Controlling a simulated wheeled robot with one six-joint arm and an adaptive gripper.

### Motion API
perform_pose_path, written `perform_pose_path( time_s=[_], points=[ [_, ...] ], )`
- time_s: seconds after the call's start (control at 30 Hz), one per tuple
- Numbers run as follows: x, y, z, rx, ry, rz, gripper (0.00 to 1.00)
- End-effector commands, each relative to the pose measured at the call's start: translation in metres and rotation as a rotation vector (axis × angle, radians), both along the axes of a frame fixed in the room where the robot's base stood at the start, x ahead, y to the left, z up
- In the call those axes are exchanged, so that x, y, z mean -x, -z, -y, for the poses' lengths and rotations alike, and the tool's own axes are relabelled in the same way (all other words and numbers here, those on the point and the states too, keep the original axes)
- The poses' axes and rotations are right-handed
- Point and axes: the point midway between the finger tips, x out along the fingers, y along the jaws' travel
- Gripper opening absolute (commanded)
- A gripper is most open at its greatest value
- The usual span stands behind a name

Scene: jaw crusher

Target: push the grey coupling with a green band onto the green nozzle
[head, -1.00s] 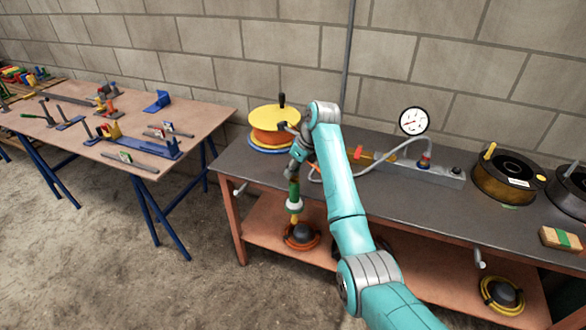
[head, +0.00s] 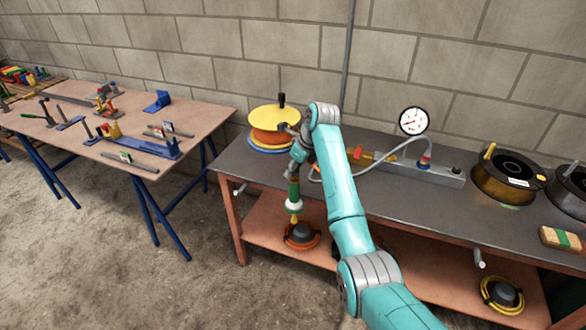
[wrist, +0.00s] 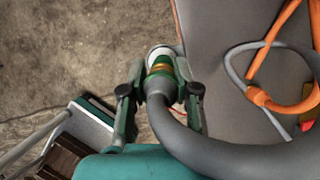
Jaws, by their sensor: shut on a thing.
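My gripper (wrist: 161,68) is shut, with its two dark fingers on either side of the grey coupling (wrist: 159,76). The coupling sits at the end of a thick grey hose (wrist: 225,150), which curves away to the right. Green and gold bands show between the fingertips, with a pale round piece (wrist: 160,51) just beyond them. In the head view my gripper (head: 295,178) points down at the bench's front edge, above a white and yellow piece (head: 294,206). I cannot clearly separate the green nozzle from the coupling, or tell whether they touch; the fingers hide the join.
The grey bench (head: 420,200) carries a yellow and orange reel (head: 275,118), a round gauge (head: 413,121) and dark spools (head: 506,177). Orange hose (wrist: 277,45) lies right of my gripper. A lower shelf (head: 350,245) is beneath. Open floor lies left, before another table (head: 190,110).

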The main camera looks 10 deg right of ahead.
Motion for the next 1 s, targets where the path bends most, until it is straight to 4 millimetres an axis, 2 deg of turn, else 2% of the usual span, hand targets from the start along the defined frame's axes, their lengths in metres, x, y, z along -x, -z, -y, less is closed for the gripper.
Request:
perform_pose_path(
  time_s=[0.43, 0.47, 0.57, 0.87, 1.0],
  points=[
    [0.0000, 0.0077, 0.0000, 0.000, 0.000, 0.000, 0.00],
    [-0.0001, 0.0079, 0.0001, 0.000, 0.000, 0.000, 0.33],
    [-0.0001, 0.0077, 0.0001, 0.000, 0.000, 0.000, 0.58],
    [0.0000, 0.0074, 0.0002, 0.000, 0.000, 0.000, 0.60],
    [0.0015, -0.0004, 0.0024, 0.000, 0.001, 0.003, 0.60]
  ],
)
